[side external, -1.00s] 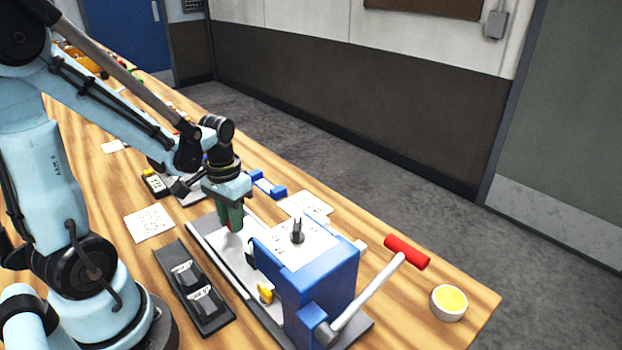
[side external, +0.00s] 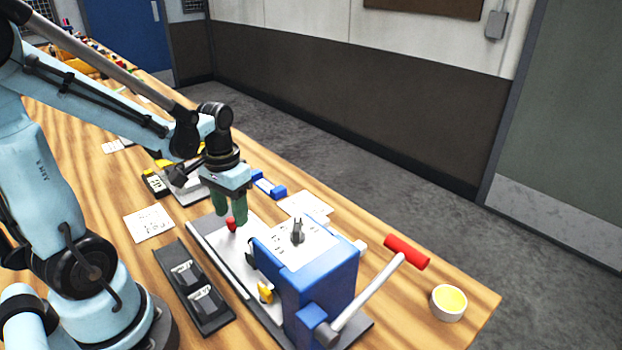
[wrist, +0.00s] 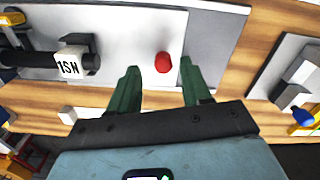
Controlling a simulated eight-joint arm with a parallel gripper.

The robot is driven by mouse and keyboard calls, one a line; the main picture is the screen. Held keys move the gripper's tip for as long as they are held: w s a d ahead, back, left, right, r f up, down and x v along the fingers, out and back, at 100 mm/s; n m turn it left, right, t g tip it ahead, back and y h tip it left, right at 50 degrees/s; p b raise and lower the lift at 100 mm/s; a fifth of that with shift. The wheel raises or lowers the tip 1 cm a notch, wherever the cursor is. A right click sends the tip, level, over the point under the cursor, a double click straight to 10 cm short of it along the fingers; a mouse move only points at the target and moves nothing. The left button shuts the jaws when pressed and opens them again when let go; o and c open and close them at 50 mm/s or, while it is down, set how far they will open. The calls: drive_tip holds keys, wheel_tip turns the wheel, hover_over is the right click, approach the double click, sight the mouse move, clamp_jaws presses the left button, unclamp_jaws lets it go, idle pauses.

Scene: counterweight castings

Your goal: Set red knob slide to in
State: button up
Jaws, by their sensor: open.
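The red knob (side external: 231,225) stands on the pale plate (side external: 222,241) of the blue machine (side external: 325,275), at the end away from the lever. In the wrist view the red knob (wrist: 163,62) shows between and just beyond the two green fingertips. My gripper (side external: 231,218) is open and empty, pointing down close above and behind the knob. In the wrist view my gripper (wrist: 160,75) has its fingers apart, one on each side of the knob's line. I cannot tell whether a finger touches the knob.
The lever with a red handle (side external: 407,252) sticks out right of the machine. A black tray (side external: 190,288) lies in front, a bowl of yellow stuff (side external: 449,302) at the right corner. Paper sheets (side external: 149,223) and blue blocks (side external: 268,187) lie nearby.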

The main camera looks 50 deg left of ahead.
wheel_tip(320, 180, up, 10)
drive_tip(key=shift+f, duration=0.15)
idle(0.4)
drive_tip(key=w+d+f+m+t, duration=0.1)
drive_tip(key=w+d+m+t, duration=0.2)
drive_tip(key=d+t, duration=0.4)
drive_tip(key=shift+d+f, duration=0.25)
drive_tip(key=shift+d, duration=1.55)
